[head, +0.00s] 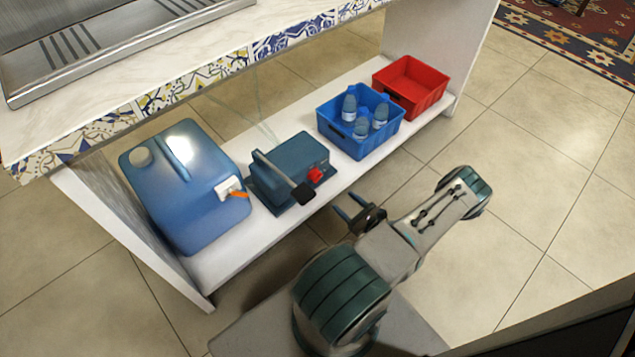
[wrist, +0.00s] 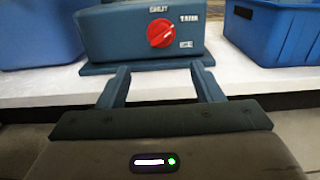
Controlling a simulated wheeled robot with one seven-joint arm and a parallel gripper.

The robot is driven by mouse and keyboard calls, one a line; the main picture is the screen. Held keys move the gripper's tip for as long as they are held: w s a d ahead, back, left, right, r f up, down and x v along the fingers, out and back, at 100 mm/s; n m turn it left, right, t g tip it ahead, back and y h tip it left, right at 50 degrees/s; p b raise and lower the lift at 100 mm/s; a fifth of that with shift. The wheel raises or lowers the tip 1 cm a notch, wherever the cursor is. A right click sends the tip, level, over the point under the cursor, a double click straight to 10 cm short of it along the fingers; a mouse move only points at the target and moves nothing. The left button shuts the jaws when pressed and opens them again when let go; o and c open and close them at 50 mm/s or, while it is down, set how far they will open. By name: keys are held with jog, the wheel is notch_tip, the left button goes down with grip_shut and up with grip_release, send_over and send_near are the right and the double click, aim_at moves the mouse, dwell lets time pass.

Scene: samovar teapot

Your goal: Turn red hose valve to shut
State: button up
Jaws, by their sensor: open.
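The red hose valve (head: 315,175) is a small red knob on the front of a dark blue box (head: 290,163) on the white lower shelf. In the wrist view the red knob (wrist: 161,34) sits at the centre of the box face, with "SHUT" printed above it and other labels to its right. The knob's ridge looks tilted; which label it points at is hard to tell. My gripper (head: 352,210) is in front of the shelf, apart from the box. Its two fingers (wrist: 160,80) are spread and empty, below the knob in the wrist view.
A blue jerrycan (head: 180,195) with an orange-tipped tap stands left of the box. A blue crate (head: 340,141) with several bottles and a red crate (head: 428,82) stand to the right. The countertop (head: 150,60) overhangs the shelf.

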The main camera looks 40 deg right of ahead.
aim_at(316, 176)
jog(key=w+b, duration=0.1)
jog(key=w, duration=0.3)
jog(key=w+b, duration=0.1)
jog(key=w, duration=0.3)
jog(key=w+a+b, duration=0.1)
jog(key=w, duration=0.3)
jog(key=shift+w+f, duration=0.15)
jog(key=shift+w, duration=0.05)
jog(key=shift+w+b, duration=0.35)
jog(key=shift+w, duration=0.2)
jog(key=c, duration=1)
